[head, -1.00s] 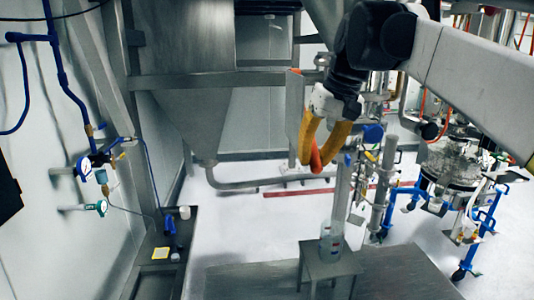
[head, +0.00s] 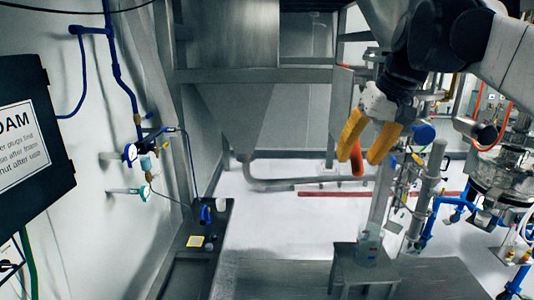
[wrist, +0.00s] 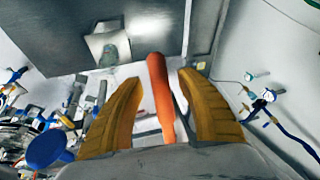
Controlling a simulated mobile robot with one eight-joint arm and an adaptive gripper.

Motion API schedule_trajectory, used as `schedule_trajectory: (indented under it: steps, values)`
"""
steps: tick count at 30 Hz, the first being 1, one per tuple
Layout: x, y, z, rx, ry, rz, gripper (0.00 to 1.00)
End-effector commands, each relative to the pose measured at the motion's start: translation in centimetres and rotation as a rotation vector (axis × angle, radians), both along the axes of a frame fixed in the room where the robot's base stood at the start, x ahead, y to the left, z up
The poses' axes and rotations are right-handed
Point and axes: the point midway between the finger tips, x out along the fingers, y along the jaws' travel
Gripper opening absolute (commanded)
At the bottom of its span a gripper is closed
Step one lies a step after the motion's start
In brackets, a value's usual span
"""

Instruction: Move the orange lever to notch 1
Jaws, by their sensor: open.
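The orange lever (head: 357,160) shows in the head view as a short orange end between the two yellow fingers of my gripper (head: 361,157). In the wrist view the lever (wrist: 158,92) is a smooth orange handle running lengthwise between the fingers. My gripper (wrist: 158,96) is open around it. Gaps show on both sides of the lever, with the right finger nearer its lower part. The lever's base and its notches are not clearly visible, so I cannot tell which notch it is in.
A clear jar (head: 368,243) stands on a small metal stand (head: 362,263) below my gripper. A blue round knob (wrist: 46,150) is beside the left finger in the wrist view. Pipes and a glass vessel (head: 505,170) are at right. A dark sign (head: 30,130) hangs at left.

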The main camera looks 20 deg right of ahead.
Motion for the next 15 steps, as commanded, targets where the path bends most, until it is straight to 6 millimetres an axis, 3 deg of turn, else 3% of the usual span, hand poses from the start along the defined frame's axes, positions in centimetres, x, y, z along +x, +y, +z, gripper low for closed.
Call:
schedule_trajectory:
  steps: [9, 15]
  values:
    - [-2.5, -0.6, 6.5, -0.001, 0.000, -0.001, 0.45]
    - [-3.5, -0.9, 9.2, 0.000, 0.000, -0.001, 0.45]
